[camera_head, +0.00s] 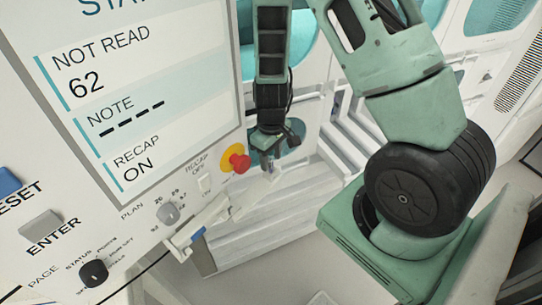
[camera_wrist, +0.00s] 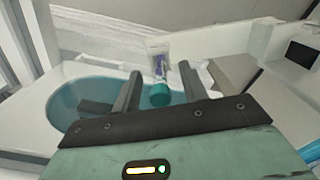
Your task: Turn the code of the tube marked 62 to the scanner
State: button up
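In the wrist view, a tube with a teal cap (camera_wrist: 160,94) and a pale body with a purple and white label (camera_wrist: 160,64) stands between the two fingers of my gripper (camera_wrist: 159,70). Gaps show on both sides of it, so the fingers look open around it. The number on the tube is too small to read. In the head view my gripper (camera_head: 269,165) points down beside the white panel, and the tube there is too small to make out. The panel's screen (camera_head: 130,95) reads "NOT READ 62", "NOTE" with dashes and "RECAP ON". I cannot tell which part is the scanner.
A red emergency button on yellow (camera_head: 238,162) sits on the panel close to my gripper. Below are knobs (camera_head: 168,213) and a white bracket with a blue part (camera_head: 198,235). White ribbed surfaces (camera_head: 265,225) lie below my gripper. A dark small screen (camera_wrist: 301,54) stands at the right in the wrist view.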

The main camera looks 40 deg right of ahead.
notch_tip(320, 180, up, 17)
jog(key=shift+r, duration=0.2)
dwell(0.6)
dwell(0.5)
